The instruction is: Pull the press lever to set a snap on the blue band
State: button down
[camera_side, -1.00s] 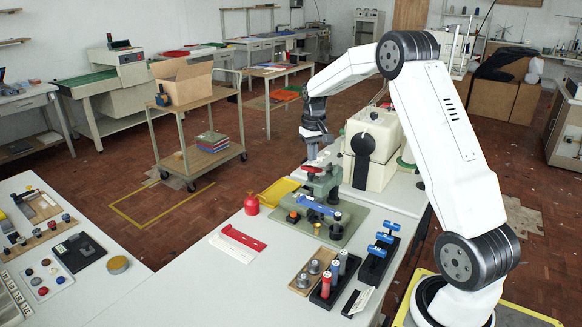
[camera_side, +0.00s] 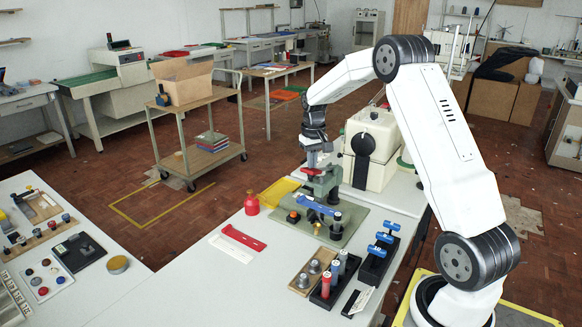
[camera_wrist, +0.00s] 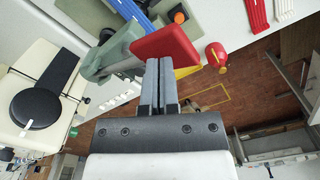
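The green press (camera_side: 325,182) stands on a grey-green plate on the table. Its red lever handle (camera_side: 311,171) sticks out at the top. The blue band (camera_side: 316,206) lies across the press below the lever; a blue piece (camera_wrist: 128,8) also shows at the top of the wrist view. My gripper (camera_side: 313,158) is directly over the lever handle. In the wrist view its two grey fingers (camera_wrist: 160,68) are close together, with their tips at the red handle (camera_wrist: 165,43). The handle lies across the tips, not visibly between them. The snap is too small to make out.
A cream machine (camera_side: 370,145) stands close behind the press. A yellow tray (camera_side: 278,193) and a red bottle (camera_side: 251,204) are left of it. Red and white strips (camera_side: 242,237), a wooden holder (camera_side: 312,270) and blue-topped parts (camera_side: 382,244) lie in front. The table's front left is clear.

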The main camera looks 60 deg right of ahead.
jog(key=shift+f, duration=3.5)
jog(key=shift+r, duration=6.6)
jog(key=shift+a+f, duration=0.15)
jog(key=shift+a, duration=0.45)
jog(key=s+a+f+n+t, duration=0.1)
jog(key=s+a+f+n, duration=0.1)
jog(key=s+a, duration=0.3)
jog(key=s+a+f+n, duration=0.2)
jog(key=s+a, duration=0.3)
jog(key=a, duration=0.8)
jog(key=s+a+f+n+t, duration=0.1)
jog(key=s+a+f, duration=0.3)
jog(key=a, duration=0.5)
jog(key=shift+s+a+n+t, duration=0.15)
jog(key=shift+s+n+t, duration=0.25)
jog(key=shift+s, duration=0.55)
jog(key=shift+f, duration=0.1)
